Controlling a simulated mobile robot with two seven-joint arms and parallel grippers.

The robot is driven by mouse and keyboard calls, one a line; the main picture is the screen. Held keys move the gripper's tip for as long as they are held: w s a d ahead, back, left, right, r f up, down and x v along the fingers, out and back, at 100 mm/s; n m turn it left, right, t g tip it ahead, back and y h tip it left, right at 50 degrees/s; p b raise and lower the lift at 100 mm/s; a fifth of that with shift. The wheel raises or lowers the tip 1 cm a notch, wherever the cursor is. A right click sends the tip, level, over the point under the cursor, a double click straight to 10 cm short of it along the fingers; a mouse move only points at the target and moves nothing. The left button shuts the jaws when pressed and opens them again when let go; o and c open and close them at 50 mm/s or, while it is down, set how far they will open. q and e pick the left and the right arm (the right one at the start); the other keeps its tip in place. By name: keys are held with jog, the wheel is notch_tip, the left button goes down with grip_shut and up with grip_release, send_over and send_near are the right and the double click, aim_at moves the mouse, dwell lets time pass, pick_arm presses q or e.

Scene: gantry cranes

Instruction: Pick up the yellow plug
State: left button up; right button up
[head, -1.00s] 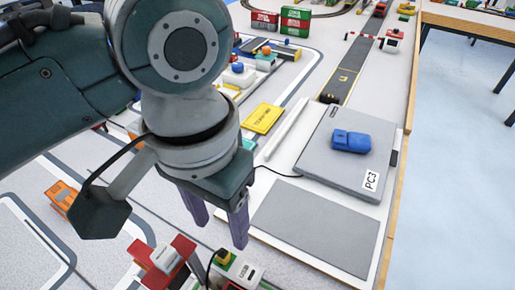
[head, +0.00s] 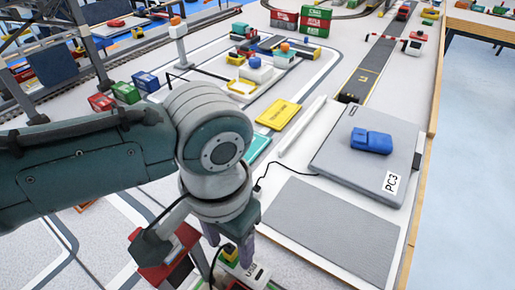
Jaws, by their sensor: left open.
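The yellow plug (head: 230,254) is small, with a black cable. It shows at the bottom of the head view, beside a white block marked USB (head: 256,272), and is partly hidden. My left gripper (head: 229,246) points down with its purple fingers open. Its fingers appear on either side of the plug in the picture, with no clear contact. I cannot tell the exact depth between them. My right gripper is not in view.
A red structure (head: 158,272) stands close to the left of the gripper. A yellow card (head: 278,114) lies farther back. The grey mat (head: 330,230) is clear.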

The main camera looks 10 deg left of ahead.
pick_arm(q)
jog(key=shift+c, duration=0.3)
grip_shut()
dwell(0.3)
